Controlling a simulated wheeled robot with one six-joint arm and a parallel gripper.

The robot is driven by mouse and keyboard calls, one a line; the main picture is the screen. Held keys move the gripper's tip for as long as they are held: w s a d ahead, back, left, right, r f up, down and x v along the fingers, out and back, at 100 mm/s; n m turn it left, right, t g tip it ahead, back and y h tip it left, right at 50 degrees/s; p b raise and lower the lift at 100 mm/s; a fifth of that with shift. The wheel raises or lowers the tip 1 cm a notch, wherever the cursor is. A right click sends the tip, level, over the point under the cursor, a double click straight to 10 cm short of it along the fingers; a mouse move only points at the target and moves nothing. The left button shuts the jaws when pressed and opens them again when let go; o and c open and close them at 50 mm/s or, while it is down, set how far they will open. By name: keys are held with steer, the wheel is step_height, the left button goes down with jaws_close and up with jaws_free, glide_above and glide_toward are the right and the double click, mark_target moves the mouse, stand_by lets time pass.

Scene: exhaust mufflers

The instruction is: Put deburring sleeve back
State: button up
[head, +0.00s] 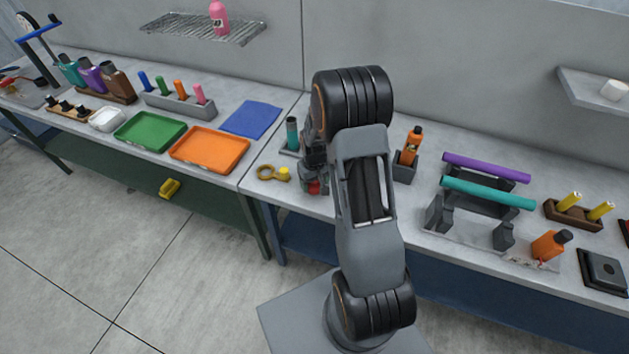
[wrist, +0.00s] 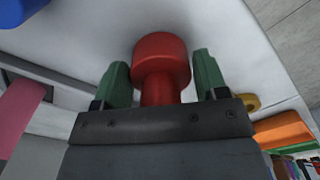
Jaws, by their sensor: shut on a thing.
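My gripper (wrist: 164,85) has green fingers on both sides of a red piece (wrist: 161,52) with a wide round head and a narrower stem, and is shut on it. In the head view the red piece (head: 314,187) shows low beside my arm, over the front of the right bench. I cannot tell for certain whether it is the deburring sleeve, or whether it touches the bench. My arm hides most of the gripper in the head view. A teal cylinder (head: 292,133) stands upright on a small dark base, left of my arm.
An orange bottle (head: 411,147) stands in a dark holder right of my arm. Purple (head: 486,167) and teal (head: 487,192) tubes lie on stands. The orange tray (head: 210,150) is on the left bench.

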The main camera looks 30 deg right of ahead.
steer(key=shift+f, duration=0.2)
steer(key=o, duration=0.9)
steer(key=shift+c, duration=0.2)
steer(key=shift+r, duration=0.1)
